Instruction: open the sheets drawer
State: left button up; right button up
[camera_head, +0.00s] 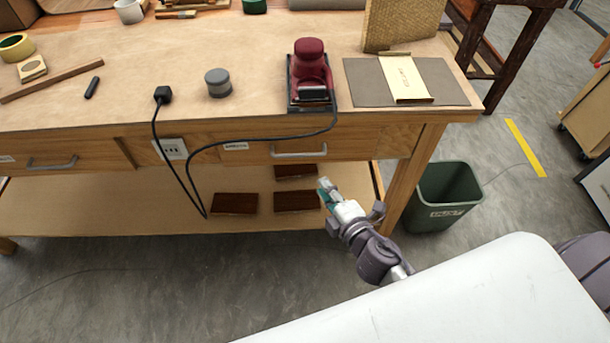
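The wooden workbench (130,100) has two drawers in its front, both shut. The right drawer (360,143) has a grey bar handle (298,153) and a small label (236,146). The left drawer (85,154) has a similar handle (52,164) and a label (6,159) at the picture's edge. Both labels are too small to read, so I cannot tell which is the sheets drawer. My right gripper (325,188) is in front of the bench, below and right of the right handle, apart from it. Its finger opening is unclear. My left gripper is out of view.
A black cord (190,165) hangs before the bench front by a socket (171,149) and runs to the red sander (310,75). Dark wooden blocks (235,203) lie on the lower shelf (110,205). A green bin (446,195) stands right of the bench leg.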

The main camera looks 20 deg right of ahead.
aim_at(301, 154)
jog(key=x, duration=1.4)
jog(key=shift+w+r+p, duration=0.15)
jog(key=shift+r+p, duration=0.2)
jog(key=shift+r, duration=0.05)
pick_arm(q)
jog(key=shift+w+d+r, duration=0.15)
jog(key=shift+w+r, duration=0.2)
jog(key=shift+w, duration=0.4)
pick_arm(e)
jog(key=shift+c, duration=0.2)
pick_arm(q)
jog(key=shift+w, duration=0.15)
pick_arm(e)
grip_shut()
